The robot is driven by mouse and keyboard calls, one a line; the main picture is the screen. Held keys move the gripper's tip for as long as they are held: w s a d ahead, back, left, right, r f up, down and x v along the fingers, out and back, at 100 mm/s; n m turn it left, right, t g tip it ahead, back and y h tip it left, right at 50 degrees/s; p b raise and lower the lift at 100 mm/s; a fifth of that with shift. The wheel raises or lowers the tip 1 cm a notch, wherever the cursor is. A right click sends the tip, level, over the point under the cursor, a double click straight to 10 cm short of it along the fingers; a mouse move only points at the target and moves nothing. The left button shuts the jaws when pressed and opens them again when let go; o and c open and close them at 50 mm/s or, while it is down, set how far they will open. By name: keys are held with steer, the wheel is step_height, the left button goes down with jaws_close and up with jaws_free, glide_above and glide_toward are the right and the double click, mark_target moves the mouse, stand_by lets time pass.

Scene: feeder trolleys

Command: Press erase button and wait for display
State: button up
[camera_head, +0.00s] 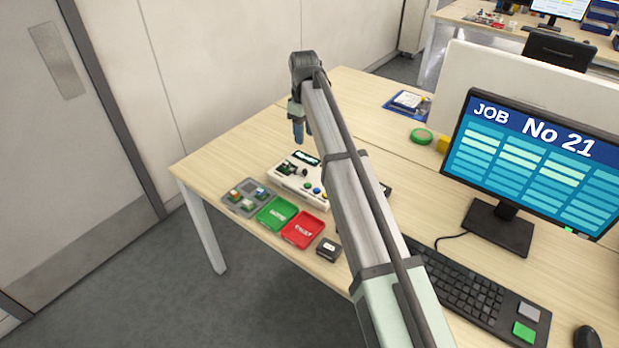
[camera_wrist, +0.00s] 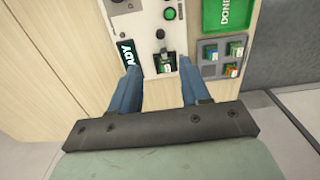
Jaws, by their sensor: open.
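A white programmer box (camera_head: 298,181) sits on the near desk. Its dark display (camera_head: 306,158) also shows in the wrist view (camera_wrist: 127,55), where the letters "ADY" are lit and the rest is hidden. Small coloured buttons (camera_head: 316,190) sit on the box's right part; I cannot tell which is the erase button. A green button (camera_wrist: 169,13) shows in the wrist view. My gripper (camera_head: 298,139) is open and empty above the box's display end, its fingers (camera_wrist: 158,65) either side of the socket in the wrist view.
A grey tray (camera_head: 237,207) with several chips, a green tray (camera_head: 265,222), a red tray (camera_head: 289,238) and a small black box (camera_head: 329,249) line the desk's front edge. A monitor (camera_head: 535,160) reading "JOB No 21" and a keyboard (camera_head: 462,288) stand right.

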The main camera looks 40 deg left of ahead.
jaws_close()
stand_by(0.5)
stand_by(1.4)
